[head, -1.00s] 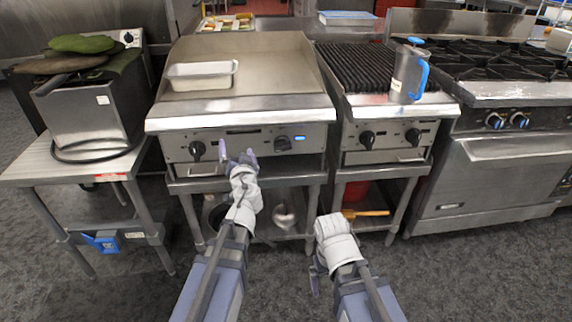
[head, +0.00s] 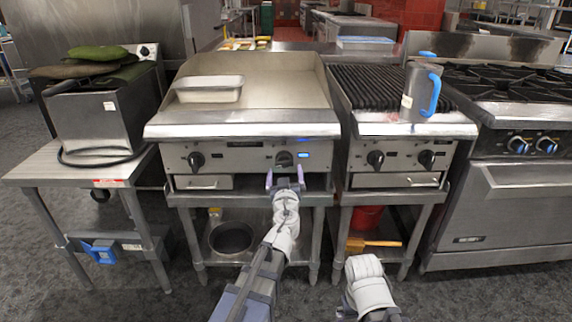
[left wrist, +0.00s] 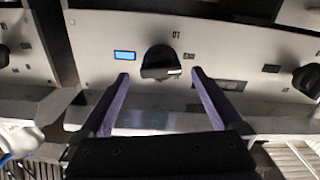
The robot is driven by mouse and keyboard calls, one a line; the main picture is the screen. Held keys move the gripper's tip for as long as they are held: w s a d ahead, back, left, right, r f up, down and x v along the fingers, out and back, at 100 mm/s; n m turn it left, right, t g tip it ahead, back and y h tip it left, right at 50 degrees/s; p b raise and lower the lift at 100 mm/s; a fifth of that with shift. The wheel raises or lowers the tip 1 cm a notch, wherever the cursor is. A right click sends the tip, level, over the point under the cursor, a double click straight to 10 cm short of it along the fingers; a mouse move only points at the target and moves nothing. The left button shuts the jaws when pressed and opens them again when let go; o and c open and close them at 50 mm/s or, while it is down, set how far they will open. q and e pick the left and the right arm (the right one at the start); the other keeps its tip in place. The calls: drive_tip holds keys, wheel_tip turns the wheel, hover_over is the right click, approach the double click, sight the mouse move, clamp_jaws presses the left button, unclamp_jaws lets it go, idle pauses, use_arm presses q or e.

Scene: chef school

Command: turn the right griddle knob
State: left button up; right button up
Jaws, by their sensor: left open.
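The griddle (head: 270,100) has a flat steel top and a front panel. Its right knob (head: 284,159) is black, beside a blue-lit display. The knob also shows in the left wrist view (left wrist: 160,63), centred in front of my jaws. My left gripper (head: 284,178) is open, its purple fingers just below and in front of the knob. In the left wrist view the fingertips (left wrist: 160,75) are on either side of the knob's lower edge; I cannot tell if they touch it. My right arm's white wrist (head: 367,283) is low at the right; its fingers are not clear.
The left griddle knob (head: 196,160) is well to the left. A chargrill (head: 375,85) with its own knobs stands right of the griddle, with a jug (head: 410,92) on it. A metal tray (head: 208,95) sits on the griddle. The floor in front is clear.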

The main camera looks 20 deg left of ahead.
sight(285, 166)
use_arm(q)
drive_tip(key=x, duration=0.6)
drive_tip(key=shift+s, duration=0.1)
drive_tip(key=c, duration=1.3)
